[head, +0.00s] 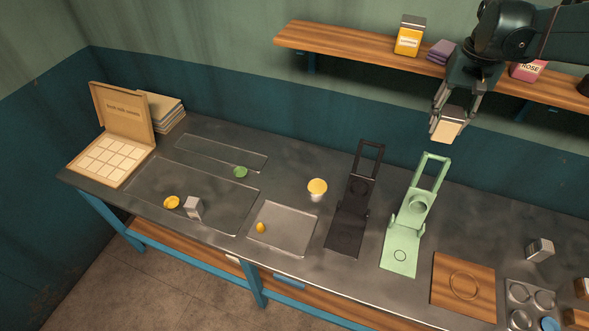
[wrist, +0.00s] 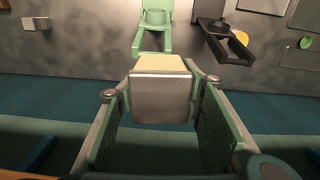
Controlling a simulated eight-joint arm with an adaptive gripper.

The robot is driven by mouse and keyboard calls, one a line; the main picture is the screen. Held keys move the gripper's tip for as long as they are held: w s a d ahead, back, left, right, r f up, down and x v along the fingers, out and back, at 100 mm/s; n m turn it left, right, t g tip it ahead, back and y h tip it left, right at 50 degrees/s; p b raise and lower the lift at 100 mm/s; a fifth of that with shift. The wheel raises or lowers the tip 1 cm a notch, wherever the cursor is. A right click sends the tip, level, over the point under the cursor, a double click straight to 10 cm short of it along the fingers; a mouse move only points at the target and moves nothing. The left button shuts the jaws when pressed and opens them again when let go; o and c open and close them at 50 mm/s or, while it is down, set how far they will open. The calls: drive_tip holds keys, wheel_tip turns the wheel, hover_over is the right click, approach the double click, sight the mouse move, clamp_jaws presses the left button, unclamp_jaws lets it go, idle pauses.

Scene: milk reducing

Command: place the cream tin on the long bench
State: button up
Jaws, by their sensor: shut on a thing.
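The cream tin (head: 447,131), a small box with a cream side, is held between the fingers of my gripper (head: 456,117). It hangs in the air above the back part of the long bench (head: 295,165), in front of the wall and below the shelf. In the wrist view the tin (wrist: 160,98) shows a plain grey metal face and a cream edge between the two fingers (wrist: 160,86). The bench has a dark grey metal top and blue legs.
A green press (head: 405,225) and a dark press (head: 352,210) stand below the tin. A wooden board (head: 463,287) lies to the right. The wall shelf (head: 345,42) carries a yellow tin (head: 410,37) and a pink tin (head: 527,71). Bare bench lies behind the presses.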

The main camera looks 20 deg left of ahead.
drive_tip(key=s+a+f+n+b, duration=0.1)
drive_tip(key=s+a+f+n, duration=0.2)
drive_tip(key=a, duration=1.1)
drive_tip(key=s+a+f+n, duration=0.1)
drive_tip(key=a+f+n, duration=0.35)
drive_tip(key=a, duration=0.85)
drive_tip(key=s+a+f+n+b, duration=0.1)
drive_tip(key=s+a+f+n, duration=0.15)
drive_tip(key=a+f, duration=0.75)
drive_tip(key=s+a+f+n+b, duration=0.1)
drive_tip(key=s+a, duration=0.4)
drive_tip(key=a, duration=0.5)
drive_tip(key=s+a+f+n+b, duration=0.1)
drive_tip(key=s+a+f+n, duration=0.2)
drive_tip(key=s+a+f, duration=0.3)
drive_tip(key=s+a+f+n+b, duration=0.2)
drive_tip(key=s+a, duration=0.4)
drive_tip(key=a, duration=0.8)
drive_tip(key=shift+a+f+n, duration=0.3)
drive_tip(key=shift+f+n, duration=0.3)
drive_tip(key=shift+f, duration=0.3)
drive_tip(key=shift+w+f, duration=0.1)
drive_tip(key=shift+f, duration=3.05)
drive_tip(key=shift+f, duration=1.85)
